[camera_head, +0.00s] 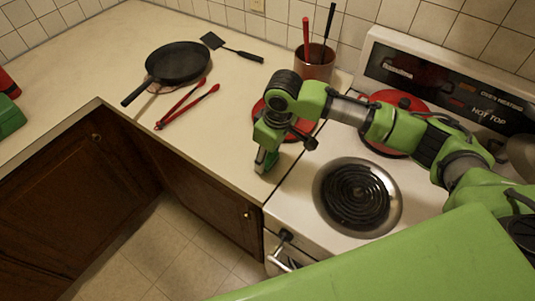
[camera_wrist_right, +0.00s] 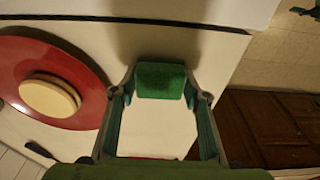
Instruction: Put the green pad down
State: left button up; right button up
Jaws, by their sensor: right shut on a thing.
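The green pad (camera_wrist_right: 161,80) sits between the fingertips of my right gripper (camera_wrist_right: 160,88) in the right wrist view, with pale counter around it. In the head view my right gripper (camera_head: 265,164) points down over the counter's front corner, beside the stove. It is shut on the pad. The pad is mostly hidden by the gripper there. I cannot tell whether the pad touches the counter. My left gripper is not in view.
A red round dish (camera_wrist_right: 50,80) with a cream disc lies close beside the gripper. The stove with a coil burner (camera_head: 357,195) is right. A black pan (camera_head: 178,62), red tongs (camera_head: 187,104), spatula (camera_head: 230,46) and utensil crock (camera_head: 313,62) stand farther back. Counter left of the gripper is clear.

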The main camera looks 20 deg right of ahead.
aim_at(272, 158)
jog(key=shift+f, duration=0.1)
jog(key=o, duration=1.1)
jog(key=shift+c, duration=0.2)
notch_tip(272, 158, up, 12)
jog(key=s+d+b, duration=0.1)
jog(key=shift+s, duration=0.2)
